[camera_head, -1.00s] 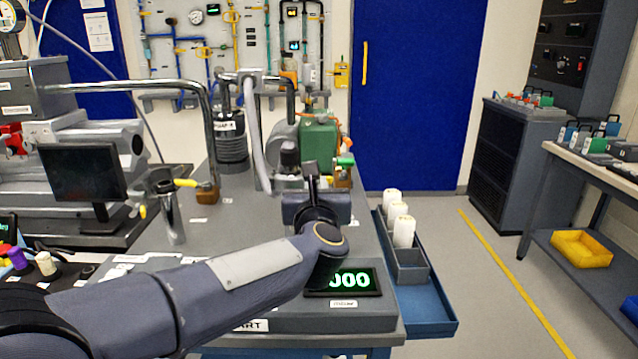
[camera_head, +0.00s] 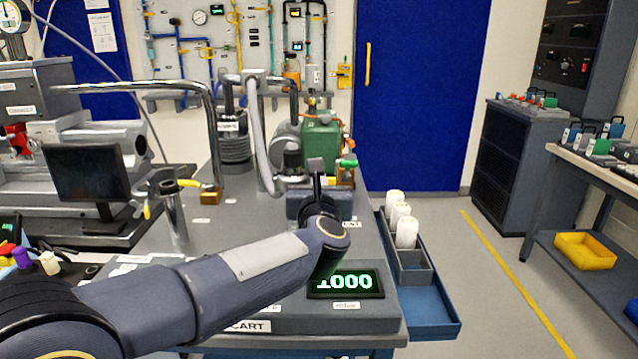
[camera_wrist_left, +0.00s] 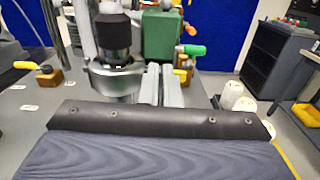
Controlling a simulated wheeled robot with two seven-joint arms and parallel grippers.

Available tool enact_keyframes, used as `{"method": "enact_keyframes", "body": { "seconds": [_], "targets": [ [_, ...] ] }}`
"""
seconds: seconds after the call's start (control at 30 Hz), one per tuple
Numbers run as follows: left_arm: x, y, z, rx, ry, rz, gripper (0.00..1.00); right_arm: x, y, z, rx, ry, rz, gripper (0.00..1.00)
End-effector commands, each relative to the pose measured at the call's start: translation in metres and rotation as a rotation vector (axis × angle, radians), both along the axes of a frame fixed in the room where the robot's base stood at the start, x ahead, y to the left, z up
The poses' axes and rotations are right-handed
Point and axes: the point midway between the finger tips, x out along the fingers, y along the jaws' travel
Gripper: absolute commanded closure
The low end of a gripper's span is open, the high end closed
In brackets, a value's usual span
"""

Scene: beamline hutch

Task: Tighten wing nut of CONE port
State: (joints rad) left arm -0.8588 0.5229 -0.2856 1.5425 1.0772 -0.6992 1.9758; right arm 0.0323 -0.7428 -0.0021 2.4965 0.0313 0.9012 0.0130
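My left arm reaches in from the left over the grey cart (camera_head: 130,285). My left gripper (camera_head: 316,170) is beside a black-capped cylindrical fitting (camera_head: 292,160), just right of it in the head view. In the left wrist view the black-capped fitting (camera_wrist_left: 112,35) has a shiny metal collar (camera_wrist_left: 120,82). Two narrow grey bars, likely my left gripper's fingers (camera_wrist_left: 162,85), stand close together to its right. Whether they hold anything is unclear. I cannot make out a wing nut or a CONE label; the gripper and arm hide part of this area. My right gripper is not in view.
A green pump housing (camera_head: 321,138) and a green-handled valve (camera_head: 348,163) stand just behind the gripper. A hose and bent steel pipe (camera_head: 212,120) rise at left. A display (camera_head: 345,283) reads 1000. A blue tray (camera_head: 430,308) with white bottles (camera_head: 405,233) hangs at right.

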Motion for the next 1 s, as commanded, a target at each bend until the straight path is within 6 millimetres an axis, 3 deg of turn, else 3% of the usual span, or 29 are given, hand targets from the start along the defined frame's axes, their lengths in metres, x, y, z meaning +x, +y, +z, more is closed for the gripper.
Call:
{"method": "enact_keyframes", "body": {
  "seconds": [0.27, 1.0],
  "targets": [
    [0.000, -0.003, 0.000, 0.154, 0.001, 0.001, 1.00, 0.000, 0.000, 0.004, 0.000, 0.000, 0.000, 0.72],
    [0.000, -0.014, -0.006, 0.851, 0.002, -0.002, 1.00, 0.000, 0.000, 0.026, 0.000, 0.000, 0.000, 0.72]
  ]
}}
